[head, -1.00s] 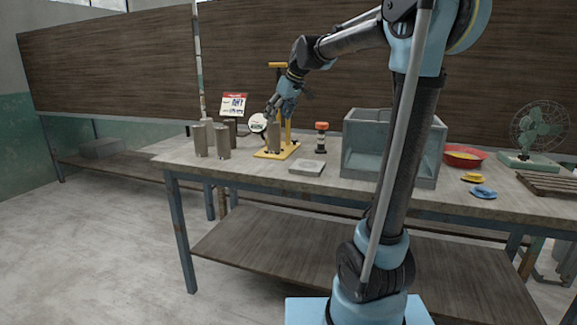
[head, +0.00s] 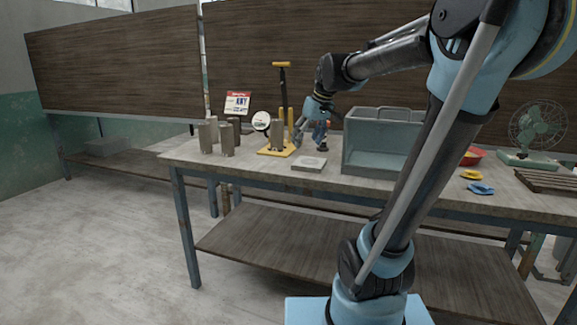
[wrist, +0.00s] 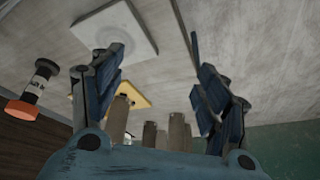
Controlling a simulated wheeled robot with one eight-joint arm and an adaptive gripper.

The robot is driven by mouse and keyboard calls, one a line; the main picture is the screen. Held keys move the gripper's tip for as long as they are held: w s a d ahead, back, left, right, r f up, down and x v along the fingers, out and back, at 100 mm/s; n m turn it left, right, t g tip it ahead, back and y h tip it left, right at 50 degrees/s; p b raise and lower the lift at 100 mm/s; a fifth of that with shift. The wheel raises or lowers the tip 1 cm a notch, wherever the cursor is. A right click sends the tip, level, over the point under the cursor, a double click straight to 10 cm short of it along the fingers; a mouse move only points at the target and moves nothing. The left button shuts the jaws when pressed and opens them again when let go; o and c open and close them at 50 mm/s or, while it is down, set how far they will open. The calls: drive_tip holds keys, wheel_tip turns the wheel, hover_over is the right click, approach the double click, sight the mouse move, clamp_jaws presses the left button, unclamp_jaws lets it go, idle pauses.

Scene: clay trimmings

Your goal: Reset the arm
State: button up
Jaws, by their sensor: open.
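My gripper (head: 310,133) hangs above the workbench (head: 185,158), just right of the yellow hand press (head: 283,95). Its blue fingers (wrist: 158,90) are spread apart in the wrist view, with nothing held between them. My arm is bent, with the elbow high at the right and the forearm reaching left. A clay cylinder (head: 277,136) stands upright at the press. A pale square plate (head: 309,164) lies on the bench in front of the gripper; it also shows in the wrist view (wrist: 115,28).
Several clay cylinders (head: 227,140) stand at the bench's left. A grey open tank (head: 375,160) stands right of the gripper. An orange-capped bottle (wrist: 35,88) is close by. Farther right are a red bowl (head: 471,156), yellow and blue pieces (head: 481,188) and a green fan (head: 537,130).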

drive_tip(key=s+d+f+m+h, duration=0.1)
drive_tip(key=s+d+f+m, duration=0.2)
drive_tip(key=s+d+f, duration=0.3)
drive_tip(key=s+d+f+m+g+h, duration=0.1)
drive_tip(key=s+d+f, duration=0.5)
drive_tip(key=s+f, duration=1)
drive_tip(key=s+m+h, duration=0.1)
drive_tip(key=s+m, duration=0.1)
drive_tip(key=s, duration=0.1)
drive_tip(key=shift+s+d+f+m+g, duration=0.25)
drive_tip(key=shift+f+m+g, duration=0.05)
drive_tip(key=shift+f, duration=0.05)
drive_tip(key=shift+w+f, duration=0.2)
drive_tip(key=shift+w, duration=0.25)
